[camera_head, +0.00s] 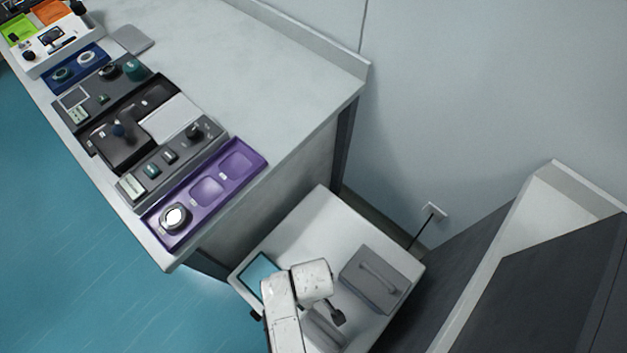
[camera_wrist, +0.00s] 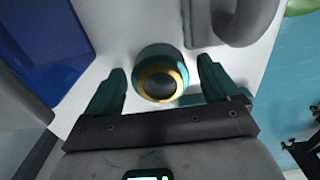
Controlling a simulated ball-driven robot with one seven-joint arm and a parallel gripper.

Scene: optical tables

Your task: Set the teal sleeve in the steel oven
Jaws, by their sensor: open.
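The teal sleeve (camera_wrist: 161,55) shows in the wrist view as a short round piece with a gold ring around a dark bore. It stands on a white surface. My gripper (camera_wrist: 160,70) is open, with one green finger on each side of the sleeve and a visible gap on both sides. In the head view my white arm reaches over a small white table at the bottom, and its fingertips and the sleeve cannot be made out there. A grey box with a handle (camera_head: 374,279) sits on that table; I cannot tell whether it is the steel oven.
A blue panel (camera_wrist: 42,45) lies left of the sleeve and a grey handled piece (camera_wrist: 238,20) close on its right. In the head view a long bench (camera_head: 255,55) holds a purple tray (camera_head: 235,185) and several instruments. A tablet (camera_head: 258,272) lies on the small table.

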